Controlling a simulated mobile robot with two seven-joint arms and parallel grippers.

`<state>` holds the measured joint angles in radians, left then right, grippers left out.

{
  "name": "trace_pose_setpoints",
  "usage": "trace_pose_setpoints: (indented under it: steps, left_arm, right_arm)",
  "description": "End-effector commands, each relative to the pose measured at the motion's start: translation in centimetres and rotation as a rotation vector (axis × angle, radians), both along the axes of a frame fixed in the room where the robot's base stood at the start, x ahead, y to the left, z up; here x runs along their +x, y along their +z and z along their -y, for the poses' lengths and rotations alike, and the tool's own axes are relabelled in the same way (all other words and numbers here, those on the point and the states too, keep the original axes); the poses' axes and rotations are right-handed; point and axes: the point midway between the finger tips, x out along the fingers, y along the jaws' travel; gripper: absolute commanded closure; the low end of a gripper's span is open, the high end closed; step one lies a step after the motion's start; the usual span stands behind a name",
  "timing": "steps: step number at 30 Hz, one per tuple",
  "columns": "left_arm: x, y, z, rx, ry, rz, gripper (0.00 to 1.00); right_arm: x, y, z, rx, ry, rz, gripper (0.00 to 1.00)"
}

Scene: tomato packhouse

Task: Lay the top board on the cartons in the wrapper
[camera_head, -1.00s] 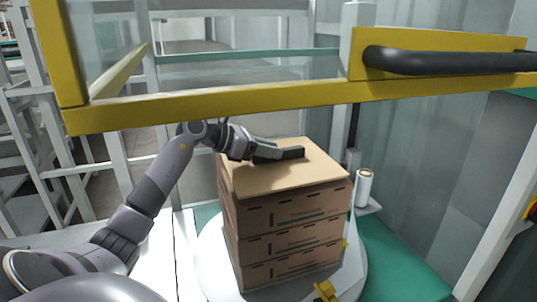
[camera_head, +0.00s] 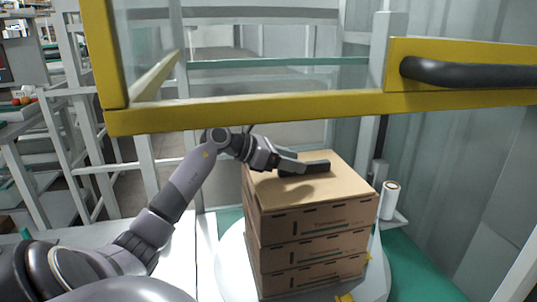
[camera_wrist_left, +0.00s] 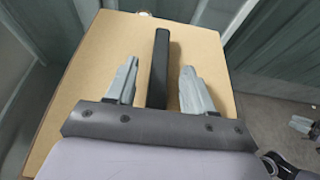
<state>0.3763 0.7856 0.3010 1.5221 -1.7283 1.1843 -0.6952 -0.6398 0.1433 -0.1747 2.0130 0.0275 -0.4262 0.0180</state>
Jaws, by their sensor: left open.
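The top board (camera_head: 347,181) is a flat tan sheet lying on a stack of brown cartons (camera_head: 318,228), roughly lined up with their edges. It fills much of the left wrist view (camera_wrist_left: 92,60). A black bar-shaped handle (camera_wrist_left: 159,65) runs along the middle of the board. My left gripper (camera_wrist_left: 158,82) is open, one grey finger on each side of the bar, with gaps showing on both sides. In the head view my left gripper (camera_head: 304,166) is low over the board.
The cartons stand on a pale round turntable (camera_head: 233,262) in the wrapper. A yellow-framed clear guard (camera_head: 250,111) with a black handle (camera_head: 470,71) spans above my left arm. A film roll (camera_head: 390,198) stands close to the right of the stack.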

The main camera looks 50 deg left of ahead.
Motion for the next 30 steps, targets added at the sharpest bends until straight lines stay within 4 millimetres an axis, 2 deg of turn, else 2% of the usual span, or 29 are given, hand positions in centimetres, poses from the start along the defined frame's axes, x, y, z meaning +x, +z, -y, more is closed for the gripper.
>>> trace_pose_setpoints:
  steps: [9,15,21,30]
  left_arm:
    - [-5.1,2.1,-2.6,0.006,0.001,-0.004,0.47]
    - [-7.5,3.3,-3.8,0.004,0.000,-0.003,0.47]
    - [-8.7,4.0,-4.4,0.002,0.000,-0.002,0.47]
    - [-8.9,4.1,-4.6,0.001,-0.001,-0.002,0.47]
  right_arm:
    - [0.0,-1.1,-0.2,0.005,0.000,-0.009,0.57]
    - [0.1,-1.0,-0.4,0.010,0.004,-0.003,0.57]
    - [0.1,-1.1,-0.2,0.005,0.010,-0.004,0.57]
    - [0.1,-1.1,-0.2,0.004,0.012,-0.004,0.57]
